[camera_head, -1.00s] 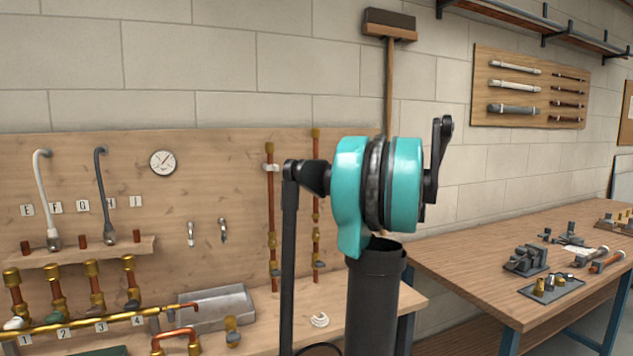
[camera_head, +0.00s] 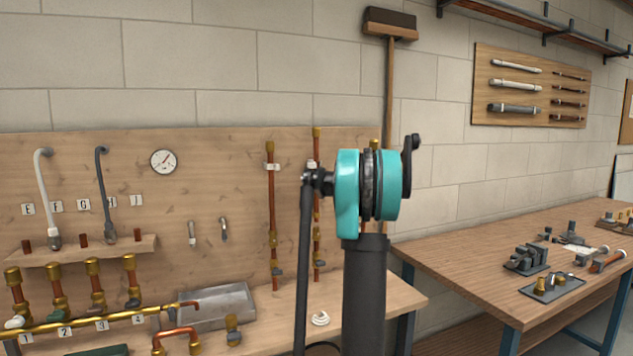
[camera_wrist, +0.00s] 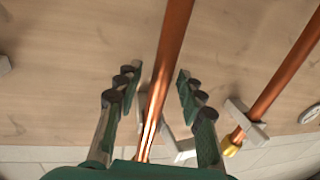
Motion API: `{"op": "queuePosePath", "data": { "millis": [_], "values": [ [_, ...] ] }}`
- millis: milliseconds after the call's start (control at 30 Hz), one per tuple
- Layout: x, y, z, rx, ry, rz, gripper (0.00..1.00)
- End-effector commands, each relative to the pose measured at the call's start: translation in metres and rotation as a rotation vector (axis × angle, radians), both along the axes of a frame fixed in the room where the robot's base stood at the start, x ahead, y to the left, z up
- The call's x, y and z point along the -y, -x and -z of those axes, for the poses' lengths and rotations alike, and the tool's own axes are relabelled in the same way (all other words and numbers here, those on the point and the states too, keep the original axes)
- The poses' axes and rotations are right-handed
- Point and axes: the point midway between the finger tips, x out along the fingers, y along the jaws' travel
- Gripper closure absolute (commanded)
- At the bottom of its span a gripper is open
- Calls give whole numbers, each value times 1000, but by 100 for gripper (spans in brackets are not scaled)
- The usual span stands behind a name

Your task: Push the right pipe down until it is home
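The right pipe (camera_head: 317,247) is an upright copper pipe with a brass top end on the wooden back panel, partly covered by my arm in the head view. In the wrist view it runs between the fingers of my gripper (camera_wrist: 156,86). The fingers stand apart on either side of this copper pipe (camera_wrist: 172,42), with visible gaps and no clear contact. The left pipe (camera_head: 271,205) stands parallel and also shows in the wrist view (camera_wrist: 275,92), outside the fingers. My gripper cannot be made out in the head view. The right pipe's lower end is unclear.
A pale clip (camera_wrist: 240,118) holds the left pipe. Brass valves and a manifold (camera_head: 85,323) stand at left. A workbench (camera_head: 470,250) with tools is at right.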

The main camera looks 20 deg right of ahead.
Motion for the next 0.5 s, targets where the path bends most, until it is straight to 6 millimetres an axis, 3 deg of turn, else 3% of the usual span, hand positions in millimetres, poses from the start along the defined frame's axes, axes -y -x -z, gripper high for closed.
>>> {"op": "queuePosePath", "data": {
  "millis": [367, 500],
  "values": [
    [-2, -5, 0, 0, 0, 0, 61],
    [-2, -5, 0, 0, 0, 0, 79]
  ]
}}
